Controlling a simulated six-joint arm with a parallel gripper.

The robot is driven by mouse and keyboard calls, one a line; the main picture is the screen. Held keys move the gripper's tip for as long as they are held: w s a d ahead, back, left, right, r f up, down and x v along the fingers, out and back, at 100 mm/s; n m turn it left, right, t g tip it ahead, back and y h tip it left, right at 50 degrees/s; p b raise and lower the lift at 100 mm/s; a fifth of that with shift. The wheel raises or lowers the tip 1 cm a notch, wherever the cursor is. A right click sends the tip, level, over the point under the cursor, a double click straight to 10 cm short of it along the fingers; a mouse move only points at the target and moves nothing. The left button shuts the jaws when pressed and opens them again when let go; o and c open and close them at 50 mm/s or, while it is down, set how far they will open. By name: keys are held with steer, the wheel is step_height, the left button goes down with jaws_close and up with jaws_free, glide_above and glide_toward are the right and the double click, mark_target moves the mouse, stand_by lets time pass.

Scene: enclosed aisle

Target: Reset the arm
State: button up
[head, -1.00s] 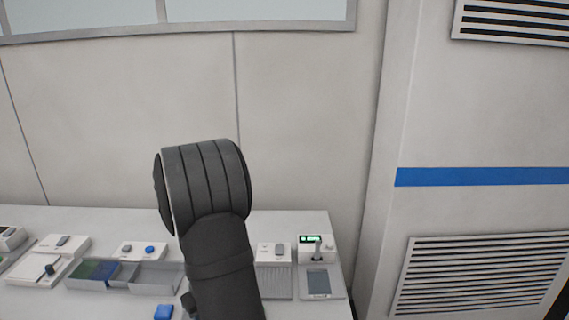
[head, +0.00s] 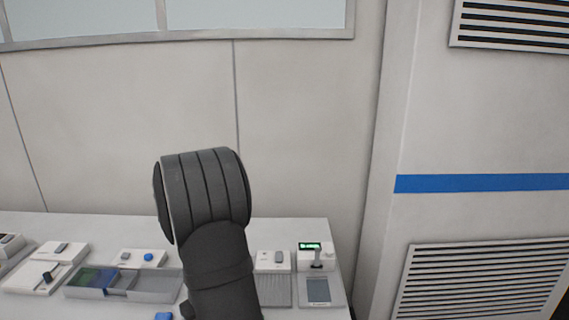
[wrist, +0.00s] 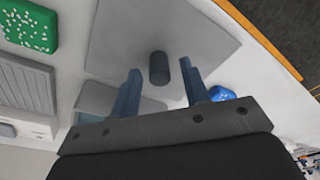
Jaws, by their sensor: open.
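My gripper (wrist: 160,95) shows in the wrist view with its two blue-grey fingers apart and nothing between them. Beyond the fingertips is a dark grey cylinder (wrist: 159,68) on a light grey plate (wrist: 205,35), apart from the fingers as far as I can see. A blue piece (wrist: 221,93) lies just right of the right finger. In the head view my dark arm stands up in front of the bench, and the gripper itself is not visible there.
The white bench (head: 285,232) carries a grey divided tray (head: 155,284), a device with a lit green display (head: 310,246) and a white lever box (head: 40,275). A blue block (head: 164,316) lies at the lower edge. A green speckled block (wrist: 29,25) shows in the wrist view.

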step_height(320, 180, up, 11)
steer(key=s+d, duration=0.1)
steer(key=f, duration=0.8)
steer(key=w+a+f, duration=0.1)
steer(key=f, duration=0.3)
step_height(320, 180, up, 5)
steer(key=d+r, duration=0.7)
steer(key=d, duration=0.5)
steer(key=w+r, duration=0.4)
steer(key=w, duration=0.9)
steer(key=w+a+f, duration=0.1)
steer(key=a+f, duration=0.5)
steer(key=a, duration=0.4)
steer(key=shift+w+a, duration=0.35)
